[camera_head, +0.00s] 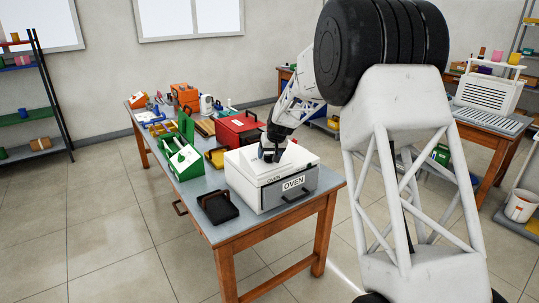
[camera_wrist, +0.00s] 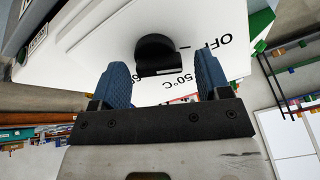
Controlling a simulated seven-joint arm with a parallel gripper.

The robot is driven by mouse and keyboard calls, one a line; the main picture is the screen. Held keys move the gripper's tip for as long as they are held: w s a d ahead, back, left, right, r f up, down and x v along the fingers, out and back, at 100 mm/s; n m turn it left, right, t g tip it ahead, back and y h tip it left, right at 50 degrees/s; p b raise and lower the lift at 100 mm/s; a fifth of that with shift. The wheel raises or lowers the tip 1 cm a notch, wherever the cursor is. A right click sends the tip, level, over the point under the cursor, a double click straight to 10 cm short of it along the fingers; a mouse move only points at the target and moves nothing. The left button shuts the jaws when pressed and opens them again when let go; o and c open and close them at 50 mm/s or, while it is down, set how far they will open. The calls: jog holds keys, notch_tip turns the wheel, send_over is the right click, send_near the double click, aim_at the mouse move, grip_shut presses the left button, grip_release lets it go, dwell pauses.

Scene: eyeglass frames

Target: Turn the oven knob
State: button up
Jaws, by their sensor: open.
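The white oven (camera_head: 285,165) stands on the near part of the workbench, with "OVEN" labels on its sides. In the wrist view its white panel (camera_wrist: 90,50) carries a black knob (camera_wrist: 157,56), with "OFF" and "50°C" printed beside it. My gripper (camera_wrist: 163,75) has its two blue fingers spread apart, one on each side of the knob's lower edge in the picture. I see nothing between the fingers except the knob beyond them; contact cannot be made out. In the head view my gripper (camera_head: 272,150) is over the oven's top, and the knob is hidden there.
Open floor (camera_head: 110,230) lies left of the bench.

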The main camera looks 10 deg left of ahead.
jog(key=shift+f, duration=0.1)
jog(key=shift+a, duration=0.1)
jog(key=c, duration=0.8)
jog(key=shift+c, duration=0.2)
